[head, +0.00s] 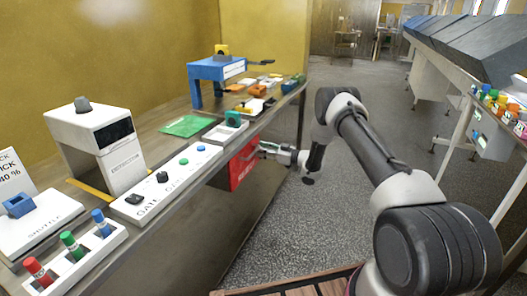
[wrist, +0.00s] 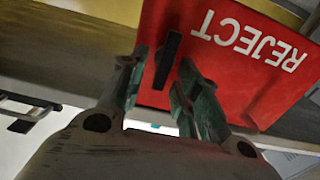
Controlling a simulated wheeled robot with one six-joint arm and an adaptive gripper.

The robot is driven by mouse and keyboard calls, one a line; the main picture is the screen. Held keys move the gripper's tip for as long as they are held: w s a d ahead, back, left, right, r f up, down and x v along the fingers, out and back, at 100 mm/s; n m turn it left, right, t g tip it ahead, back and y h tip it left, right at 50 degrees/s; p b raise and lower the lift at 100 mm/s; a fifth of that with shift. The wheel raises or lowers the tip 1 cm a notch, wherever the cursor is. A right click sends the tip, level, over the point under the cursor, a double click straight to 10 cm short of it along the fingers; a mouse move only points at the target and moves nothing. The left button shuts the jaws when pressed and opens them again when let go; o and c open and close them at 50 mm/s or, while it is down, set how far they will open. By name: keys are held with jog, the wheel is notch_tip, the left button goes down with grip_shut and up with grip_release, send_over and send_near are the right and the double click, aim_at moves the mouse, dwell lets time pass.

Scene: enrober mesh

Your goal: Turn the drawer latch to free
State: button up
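The red drawer front (head: 243,164) is under the edge of the workbench; in the wrist view the red front (wrist: 235,75) bears the word REJECT, upside down. The drawer latch (wrist: 168,60) is a short black bar on the red front, slightly tilted from upright in that view. My gripper (wrist: 163,72) is open, with one finger on each side of the latch and the tips close to it. I cannot tell whether either finger touches it. In the head view my gripper (head: 267,150) is at the red front, and the latch is hidden there.
On the bench above are a button panel (head: 166,183), a white detector (head: 98,140), a green sheet (head: 186,126) and a blue stand (head: 216,70). The bench edge runs just above the drawer. The grey floor (head: 275,225) in front is clear. Another line stands at right.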

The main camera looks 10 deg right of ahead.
grip_shut()
jog(key=shift+n, duration=0.3)
jog(key=n, duration=0.5)
jog(key=s+f+n, duration=0.1)
jog(key=n, duration=0.5)
jog(key=a+f+n, duration=0.1)
jog(key=n, duration=0.5)
jog(key=shift+s, duration=0.3)
jog(key=shift+n, duration=0.3)
